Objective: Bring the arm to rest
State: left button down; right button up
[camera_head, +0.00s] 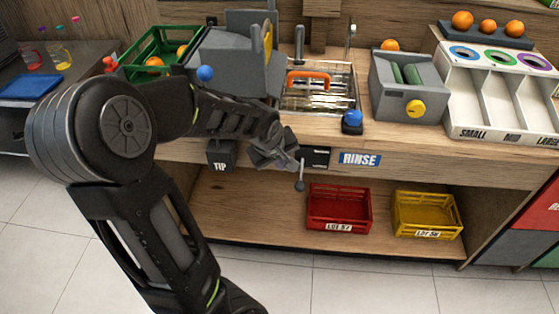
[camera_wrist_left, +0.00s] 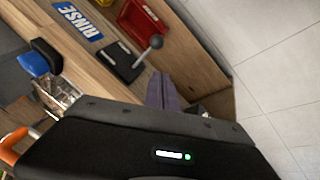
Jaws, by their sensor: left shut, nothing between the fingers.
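My left arm (camera_head: 150,200) comes in from the left in the head view and reaches over the front of the counter. Its gripper (camera_head: 290,164) is shut and empty, in front of the counter's front edge, just left of the black lever plate (camera_head: 315,158). In the left wrist view the fingers (camera_wrist_left: 165,92) show partly past the dark wrist housing, near the lever (camera_wrist_left: 150,50) with its round grey knob. I cannot tell from these views whether the gripper touches the counter edge or the lever. My right gripper is in neither view.
A sink with an orange-handled basket (camera_head: 308,76) and a blue knob (camera_head: 353,119) are on the counter (camera_head: 400,140). A juicer (camera_head: 407,85) and a sorting tray (camera_head: 490,128) stand right. Red (camera_head: 338,207) and yellow (camera_head: 426,214) crates are on the shelf below. Open floor lies in front.

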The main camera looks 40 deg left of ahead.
pick_arm(q)
jog(key=shift+s+d+r, duration=0.25)
jog(key=shift+s+r, duration=0.15)
jog(key=shift+r, duration=0.05)
dwell(0.4)
